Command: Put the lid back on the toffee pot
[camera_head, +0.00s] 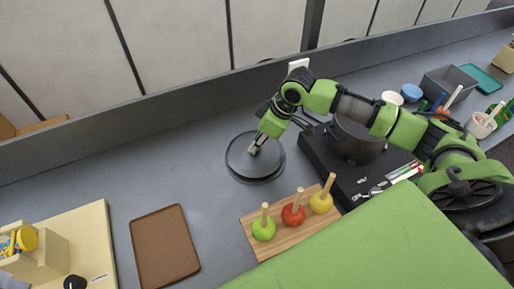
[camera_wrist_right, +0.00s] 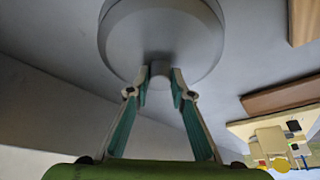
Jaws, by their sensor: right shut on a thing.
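The toffee pot (camera_head: 345,146) is a dark round pot on a black hob. My right arm crosses over it and hides part of its top. The round grey lid (camera_head: 237,165) is left of the hob, over the grey worktop. My right gripper (camera_head: 257,146) is shut on the lid's knob; in the right wrist view the fingers (camera_wrist_right: 160,78) close around it, below the lid's disc (camera_wrist_right: 160,32) in the picture. A dark edge shows under the lid; I cannot tell how far the lid is raised. My left gripper is not in view.
A wooden stand (camera_head: 283,238) with green, red and yellow apples on sticks is in front of the lid. A brown tray (camera_head: 164,246) lies at left. A grey bin (camera_head: 447,84) and blue tub (camera_head: 411,92) are at back right. Worktop left of the lid is clear.

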